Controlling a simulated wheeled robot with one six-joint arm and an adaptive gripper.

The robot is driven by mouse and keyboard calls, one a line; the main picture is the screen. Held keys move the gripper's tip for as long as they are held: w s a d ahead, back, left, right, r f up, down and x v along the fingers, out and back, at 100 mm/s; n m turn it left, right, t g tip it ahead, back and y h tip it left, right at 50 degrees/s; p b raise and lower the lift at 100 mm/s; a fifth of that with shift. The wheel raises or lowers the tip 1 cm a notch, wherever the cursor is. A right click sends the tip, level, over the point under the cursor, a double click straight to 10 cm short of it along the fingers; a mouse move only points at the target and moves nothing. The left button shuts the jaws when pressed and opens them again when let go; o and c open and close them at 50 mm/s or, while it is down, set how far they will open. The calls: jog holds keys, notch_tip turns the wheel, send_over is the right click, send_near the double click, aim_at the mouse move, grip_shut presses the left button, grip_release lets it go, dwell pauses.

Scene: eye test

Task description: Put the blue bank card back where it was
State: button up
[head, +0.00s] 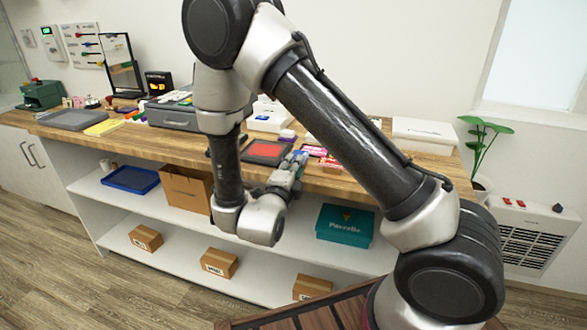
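My gripper (297,160) is at the front edge of the wooden counter (430,164), beside a dark tray with a red pad (264,151). Its fingers are small and partly hidden by its own body, so I cannot tell whether they are open or shut, or whether they hold anything. I cannot make out a blue bank card. Small pink and red flat items (318,151) lie just right of my gripper. My arm covers part of the counter behind them.
A grey case (172,117), a white box (268,122) and a long white box (430,134) stand on the counter. Below are shelves with a blue tray (131,179), a brown bag (186,188), a teal box (345,225) and cartons (219,262). A plant (483,145) is at right.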

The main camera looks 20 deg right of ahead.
jog(key=v, duration=1.2)
jog(key=w+r+n+g+y, duration=0.35)
jog(key=w+n+y, duration=0.35)
jog(key=w, duration=0.4)
jog(key=s+d+r+n+g+y, duration=0.2)
jog(key=s+r+n+y, duration=0.1)
jog(key=r+n+y, duration=0.5)
jog(key=s+d+r+n+g+h, duration=0.2)
jog(key=s+d+n, duration=0.3)
jog(key=s+d, duration=0.4)
jog(key=s+d+r+n+g+h, duration=0.3)
jog(key=s+d, duration=0.7)
jog(key=s, duration=0.4)
jog(key=shift+s+r+n, duration=0.2)
jog(key=shift+r+n, duration=0.65)
jog(key=shift+n, duration=0.05)
